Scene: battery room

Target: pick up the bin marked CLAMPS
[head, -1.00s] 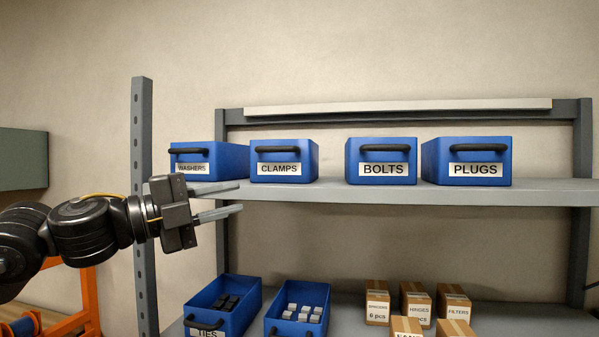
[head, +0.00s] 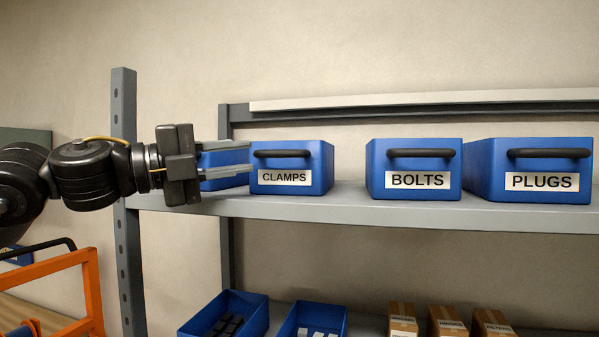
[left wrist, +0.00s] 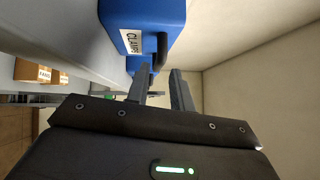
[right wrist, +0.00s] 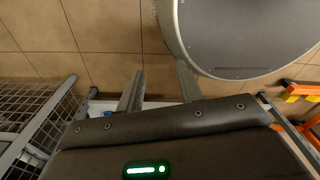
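The blue CLAMPS bin (head: 322,168) stands on the upper shelf with its black handle and white label facing me. My left gripper (head: 247,157) is just left of the bin at about handle height, its two fingers apart and pointing right. In the left wrist view the CLAMPS bin (left wrist: 155,14) and its handle lie just beyond the open fingertips (left wrist: 157,80). Nothing is between these fingers, and I see no clear contact with the handle. My right gripper (right wrist: 158,82) is open and empty over the tiled floor, out of the head view.
The upper shelf (head: 400,213) also holds a BOLTS bin (head: 374,180) and a PLUGS bin (head: 480,185) to the right. Another blue bin (head: 222,160) is partly hidden behind my left gripper. A shelf post (head: 124,240) stands left. Open bins and cartons sit below.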

